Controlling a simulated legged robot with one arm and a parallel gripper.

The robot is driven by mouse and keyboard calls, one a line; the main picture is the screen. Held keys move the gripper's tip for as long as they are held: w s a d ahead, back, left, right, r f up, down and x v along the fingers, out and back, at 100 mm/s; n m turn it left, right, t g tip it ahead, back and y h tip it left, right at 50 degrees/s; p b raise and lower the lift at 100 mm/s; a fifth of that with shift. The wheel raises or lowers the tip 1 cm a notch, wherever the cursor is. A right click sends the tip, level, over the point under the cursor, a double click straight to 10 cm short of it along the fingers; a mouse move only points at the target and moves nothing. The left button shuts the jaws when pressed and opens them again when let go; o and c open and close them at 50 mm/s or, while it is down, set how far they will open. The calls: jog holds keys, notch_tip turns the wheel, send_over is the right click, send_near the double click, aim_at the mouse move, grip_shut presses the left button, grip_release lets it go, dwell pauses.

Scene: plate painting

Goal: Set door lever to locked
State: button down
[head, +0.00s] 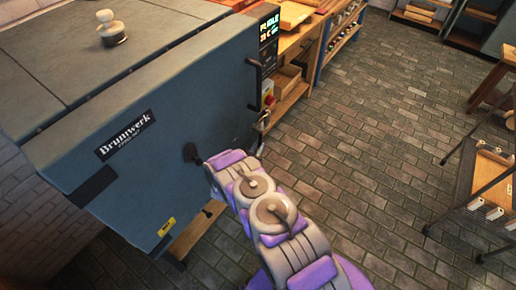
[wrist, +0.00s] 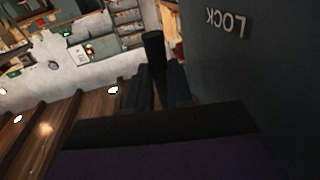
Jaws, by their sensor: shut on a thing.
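The blue-grey kiln door (head: 150,140) with the Brunnwerk label fills the left of the head view. A black lever (wrist: 153,45) stands up between the dark fingers of my gripper (wrist: 153,88) in the wrist view. My gripper is shut on it, close beside the door face. The raised word LOCK (wrist: 226,20) shows upside down on the door to the right of the lever. In the head view a small black part (head: 190,153) shows at the door by my arm's end; I cannot tell lever from fingers there. The lever's exact setting cannot be told.
A black pull handle (head: 254,82) sticks out at the door's right edge, near a lit control panel (head: 269,40). A wooden workbench (head: 290,95) stands behind. A rack (head: 487,185) stands at the right. The brick floor (head: 370,130) between is clear.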

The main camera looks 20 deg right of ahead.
jog(key=shift+f, duration=0.25)
jog(key=c, duration=1.3)
grip_release()
jog(key=shift+o, duration=1.4)
jog(key=shift+r, duration=0.1)
jog(key=shift+a, duration=0.1)
jog(key=p+v, duration=0.2)
jog(key=v, duration=1.5)
jog(key=shift+p, duration=0.4)
jog(key=shift+s+a, duration=0.1)
jog(key=shift+a, duration=0.05)
